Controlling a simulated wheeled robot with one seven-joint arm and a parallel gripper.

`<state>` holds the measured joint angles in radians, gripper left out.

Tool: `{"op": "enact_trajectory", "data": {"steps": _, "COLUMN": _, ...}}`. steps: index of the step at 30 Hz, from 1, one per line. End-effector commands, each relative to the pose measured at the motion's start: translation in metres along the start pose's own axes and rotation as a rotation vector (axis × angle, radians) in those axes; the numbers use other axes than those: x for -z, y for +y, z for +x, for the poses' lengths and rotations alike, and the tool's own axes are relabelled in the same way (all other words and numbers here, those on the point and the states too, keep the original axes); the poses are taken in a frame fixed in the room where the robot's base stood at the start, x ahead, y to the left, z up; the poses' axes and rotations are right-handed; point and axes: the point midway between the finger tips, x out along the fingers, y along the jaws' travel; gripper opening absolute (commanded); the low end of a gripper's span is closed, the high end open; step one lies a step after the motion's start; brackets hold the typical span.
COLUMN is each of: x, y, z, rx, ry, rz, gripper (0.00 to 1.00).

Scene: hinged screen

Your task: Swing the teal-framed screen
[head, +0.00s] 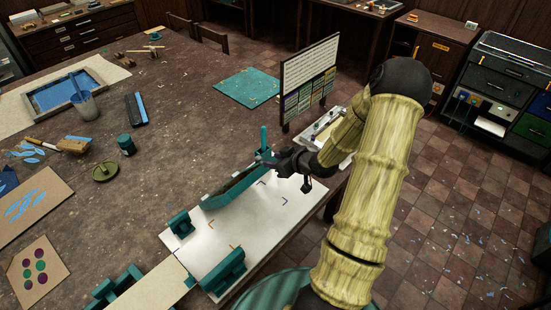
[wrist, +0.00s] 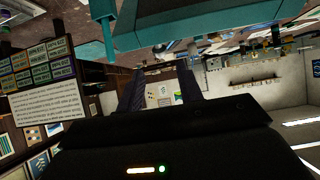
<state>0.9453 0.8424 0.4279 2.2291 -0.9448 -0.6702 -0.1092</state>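The teal-framed screen (head: 232,190) stands raised and tilted over the white board (head: 212,236), seen nearly edge-on in the head view. In the wrist view, a wide part of its teal frame (wrist: 205,22) crosses the top. A teal upright rod (head: 263,138) rises near its far end and also shows in the wrist view (wrist: 103,20). My gripper (head: 271,161) is beside that end of the frame. In the wrist view my gripper (wrist: 160,80) has a clear gap between its dark fingers, with nothing held. I cannot tell whether it touches the frame.
Teal clamps (head: 225,270) stand at the board's near edge. A sign board (head: 309,80) and a white tray (head: 335,132) are behind my gripper. A teal mat (head: 247,87), a squeegee (head: 137,109) and a teal jar (head: 126,144) lie across the table. Floor is open at right.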

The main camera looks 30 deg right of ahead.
Motion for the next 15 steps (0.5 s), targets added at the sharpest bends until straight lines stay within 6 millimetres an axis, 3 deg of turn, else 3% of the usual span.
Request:
{"op": "enact_trajectory", "data": {"steps": 8, "x": -0.002, "y": -0.001, "z": 0.011, "rx": 0.001, "ry": -0.002, "rz": 0.000, "gripper": 0.36}}
{"op": "enact_trajectory", "data": {"steps": 15, "x": -0.003, "y": 0.000, "z": 0.038, "rx": 0.000, "ry": -0.002, "rz": -0.001, "gripper": 0.36}}
